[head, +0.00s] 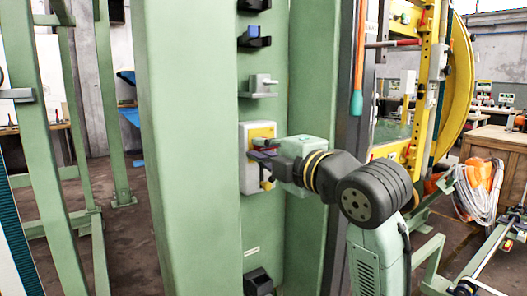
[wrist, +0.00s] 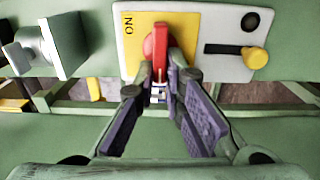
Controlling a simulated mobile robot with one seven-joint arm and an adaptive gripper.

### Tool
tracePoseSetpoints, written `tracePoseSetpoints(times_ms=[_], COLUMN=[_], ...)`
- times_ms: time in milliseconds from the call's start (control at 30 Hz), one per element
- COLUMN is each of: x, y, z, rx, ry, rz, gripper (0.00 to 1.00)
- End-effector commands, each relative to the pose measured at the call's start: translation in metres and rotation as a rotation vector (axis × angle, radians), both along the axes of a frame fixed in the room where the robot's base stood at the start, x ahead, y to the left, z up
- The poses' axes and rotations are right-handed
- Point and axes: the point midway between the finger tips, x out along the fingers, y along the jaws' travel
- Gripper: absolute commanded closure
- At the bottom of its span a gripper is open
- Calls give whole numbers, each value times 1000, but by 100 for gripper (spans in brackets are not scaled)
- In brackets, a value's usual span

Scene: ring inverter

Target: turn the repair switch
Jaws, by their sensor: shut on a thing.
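The repair switch has a red handle (wrist: 160,45) on a yellow plate, set on a white box; in the wrist view the handle points down from the plate. The letters "NO" appear sideways on the plate, left of the handle. In the head view the switch box (head: 247,182) is on the green column, its handle partly hidden by my gripper. My gripper (head: 263,156) reaches it from the right. In the wrist view my gripper (wrist: 160,80) has its fingertips on both sides of the handle's end, shut on it.
A yellow knob (wrist: 255,57) with a black slot sits beside the handle on the same box.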

Motion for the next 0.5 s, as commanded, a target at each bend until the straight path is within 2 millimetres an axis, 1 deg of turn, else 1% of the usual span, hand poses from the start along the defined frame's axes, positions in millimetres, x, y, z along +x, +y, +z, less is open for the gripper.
tracePoseSetpoints(times_ms=[267, 300, 500], x=[1, 1, 0], y=[0, 0, 0], z=[1, 1, 0], rx=[-1, -1, 0], ry=[-2, -2, 0], rz=[-1, -1, -1], gripper=[100, 87, 74])
